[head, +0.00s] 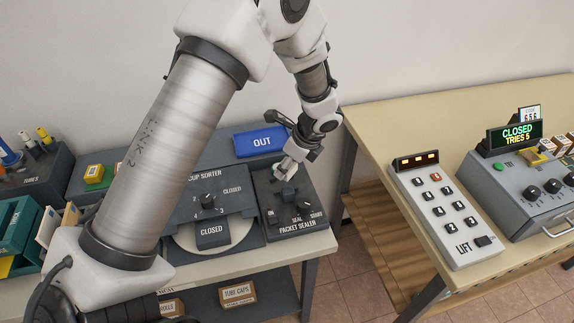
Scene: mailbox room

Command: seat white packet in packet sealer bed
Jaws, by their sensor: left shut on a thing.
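The packet sealer (307,207) is a dark grey box at the right end of the left bench, with a raised block, knobs and white lettering. My left gripper (284,170) is over the back part of the sealer, pointing down and to the left. It is shut on a small pale thing (287,165), which appears to be the white packet. The gripper hides most of the packet and part of the sealer bed. I cannot tell whether the packet touches the bed. My right gripper is out of view.
A blue OUT tray (261,142) lies just behind the sealer. The cup sorter (228,190) stands left of it, partly behind my left arm. On the right table are a LIFT keypad (443,215) and a grey console (520,190) reading CLOSED. A gap separates the benches.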

